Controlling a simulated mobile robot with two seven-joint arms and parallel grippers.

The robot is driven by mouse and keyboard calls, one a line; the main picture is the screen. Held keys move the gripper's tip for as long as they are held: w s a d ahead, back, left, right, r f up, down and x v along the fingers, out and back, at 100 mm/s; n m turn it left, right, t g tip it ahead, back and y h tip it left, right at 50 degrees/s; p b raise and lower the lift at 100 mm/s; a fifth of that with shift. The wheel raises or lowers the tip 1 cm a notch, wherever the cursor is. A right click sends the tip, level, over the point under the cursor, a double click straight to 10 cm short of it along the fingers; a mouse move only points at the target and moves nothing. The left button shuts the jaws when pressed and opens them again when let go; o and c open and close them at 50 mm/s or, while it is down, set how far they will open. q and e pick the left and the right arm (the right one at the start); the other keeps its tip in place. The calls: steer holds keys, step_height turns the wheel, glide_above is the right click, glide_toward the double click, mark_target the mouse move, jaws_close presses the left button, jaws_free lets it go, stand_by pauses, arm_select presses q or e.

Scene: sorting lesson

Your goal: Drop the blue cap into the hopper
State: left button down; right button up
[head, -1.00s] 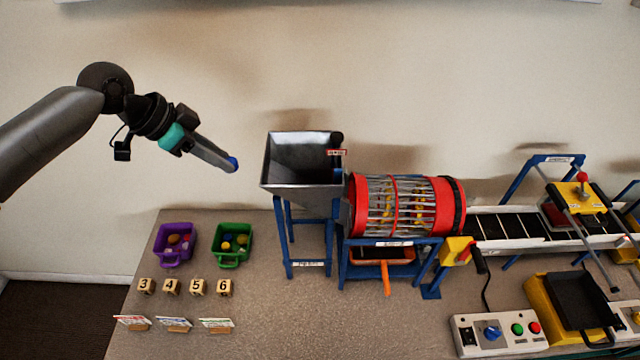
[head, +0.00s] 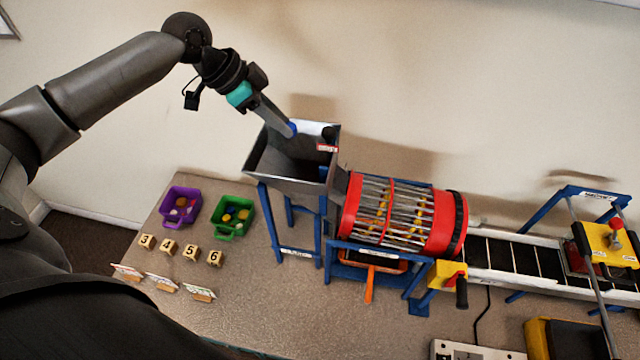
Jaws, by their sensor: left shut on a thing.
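My left gripper (head: 284,124) reaches in from the upper left and is shut on the blue cap (head: 292,128). The cap shows as a small blue piece at the fingertips. In this view it lies over the back part of the hopper (head: 262,160), a grey metal funnel on a blue stand. I cannot tell how high above the opening the cap is. The hopper's inside looks dark and its bottom is hidden. My right gripper is not in view.
Right of the hopper is a red barred drum (head: 352,212), then a conveyor (head: 510,257) with a yellow unit (head: 603,240). A purple basket (head: 168,207) and a green basket (head: 225,229) hold round pieces. Numbered blocks (head: 190,251) stand in front. The wall is close behind.

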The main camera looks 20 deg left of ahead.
arm_select(q)
step_height(320, 180, down, 5)
steer(key=b, duration=0.4)
steer(key=shift+f, duration=0.2)
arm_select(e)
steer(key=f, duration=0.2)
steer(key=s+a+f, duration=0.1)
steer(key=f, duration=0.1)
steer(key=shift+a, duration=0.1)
arm_select(q)
steer(key=c, duration=0.6)
jaws_free()
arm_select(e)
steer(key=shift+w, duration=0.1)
arm_select(q)
steer(key=shift+r, duration=0.1)
steer(key=shift+b+v, duration=1.55)
steer(key=shift+v, duration=6.05)
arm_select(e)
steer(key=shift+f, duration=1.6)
